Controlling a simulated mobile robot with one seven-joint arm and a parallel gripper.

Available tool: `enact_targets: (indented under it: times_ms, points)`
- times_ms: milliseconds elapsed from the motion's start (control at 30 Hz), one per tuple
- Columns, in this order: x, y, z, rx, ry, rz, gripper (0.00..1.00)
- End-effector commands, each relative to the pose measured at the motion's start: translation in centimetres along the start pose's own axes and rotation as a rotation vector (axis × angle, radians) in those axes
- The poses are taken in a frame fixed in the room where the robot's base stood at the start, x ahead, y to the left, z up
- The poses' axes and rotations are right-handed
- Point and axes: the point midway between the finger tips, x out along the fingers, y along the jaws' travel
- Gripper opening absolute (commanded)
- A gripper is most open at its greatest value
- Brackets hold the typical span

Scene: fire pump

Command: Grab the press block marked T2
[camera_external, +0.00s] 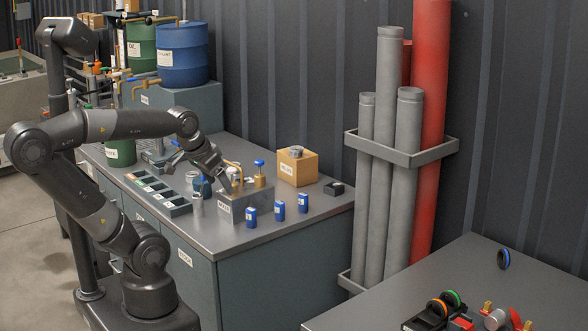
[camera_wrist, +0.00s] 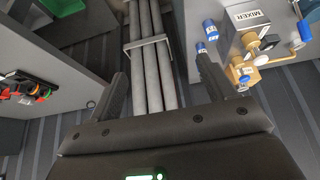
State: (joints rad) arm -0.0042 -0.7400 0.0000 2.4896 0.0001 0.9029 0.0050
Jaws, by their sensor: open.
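I cannot read a T2 mark in either view, so I cannot tell which thing is the press block. A black fixture (camera_external: 429,315) with coloured rings and a red-and-yellow part lies on the right-hand table, cut by the frame's lower edge. A similar cluster of black, red and green parts (camera_wrist: 22,87) shows at the left of the wrist view, too small to tell apart. My gripper (camera_external: 203,168) is over the workbench near the grey mixer box (camera_external: 238,203). In the wrist view my gripper (camera_wrist: 162,68) is open, with nothing between its fingers.
Several blue cans (camera_external: 279,210), a cardboard box (camera_external: 297,167) and a compartment tray (camera_external: 157,193) stand on the workbench (camera_external: 330,207). Tall grey pipes (camera_external: 386,140) and a red pipe (camera_external: 430,110) stand in a rack between bench and right-hand table (camera_external: 400,285). That table's left part is clear.

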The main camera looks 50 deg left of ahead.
Motion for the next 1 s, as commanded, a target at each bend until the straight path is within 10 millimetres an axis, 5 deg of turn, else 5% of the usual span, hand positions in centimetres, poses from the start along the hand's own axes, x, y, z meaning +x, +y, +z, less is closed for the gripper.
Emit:
enact_targets:
  times_ms: [467,1000]
  points:
    - [1.1,-5.3,-12.3,0.024,-0.129,-0.051,0.76]
    - [9.3,-17.5,-24.4,0.051,-0.296,-0.060,0.76]
